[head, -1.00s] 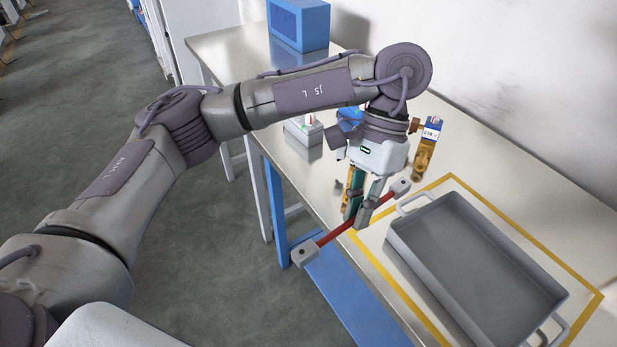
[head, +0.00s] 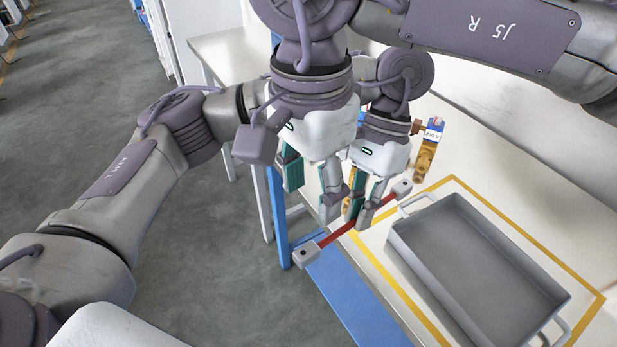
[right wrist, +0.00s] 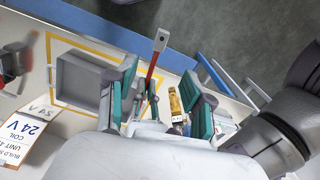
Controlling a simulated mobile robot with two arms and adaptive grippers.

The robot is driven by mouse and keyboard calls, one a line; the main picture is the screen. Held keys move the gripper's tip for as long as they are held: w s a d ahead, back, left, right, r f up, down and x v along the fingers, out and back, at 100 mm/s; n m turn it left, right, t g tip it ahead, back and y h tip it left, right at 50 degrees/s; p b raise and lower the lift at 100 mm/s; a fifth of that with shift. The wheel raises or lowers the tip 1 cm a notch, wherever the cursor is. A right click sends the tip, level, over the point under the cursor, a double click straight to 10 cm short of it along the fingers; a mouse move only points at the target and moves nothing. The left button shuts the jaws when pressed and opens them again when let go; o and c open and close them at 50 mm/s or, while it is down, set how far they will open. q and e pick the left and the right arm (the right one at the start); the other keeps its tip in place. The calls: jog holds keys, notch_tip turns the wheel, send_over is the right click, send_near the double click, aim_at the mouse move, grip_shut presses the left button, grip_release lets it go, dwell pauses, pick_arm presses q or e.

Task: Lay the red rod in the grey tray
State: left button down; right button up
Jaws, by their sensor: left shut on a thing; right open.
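The red rod (head: 335,234) has a pale grey block at each end and lies slanted in the air by the table's front edge. My left gripper (head: 360,213) is shut on the rod, nearer its far end. The grey tray (head: 398,262), with two handles, stands empty to the right of the rod. My right gripper (head: 311,203) is open and empty, just left of my left gripper. In the right wrist view the rod (right wrist: 151,76) shows between and beyond the open fingers, and the tray (right wrist: 66,88) is to the left.
A yellow outline (head: 536,244) on the table (head: 505,160) surrounds the tray. A brass-coloured part with a blue and white label (head: 425,160) stands behind the tray. A 24 V label (right wrist: 18,133) shows in the right wrist view. My right arm hides much of the table's far end.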

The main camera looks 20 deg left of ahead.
aim_at(310, 247)
notch_tip(310, 247, down, 11)
jog(key=shift+f, duration=0.2)
jog(key=shift+c, duration=0.2)
grip_shut()
pick_arm(q)
jog(key=c, duration=1.2)
grip_release()
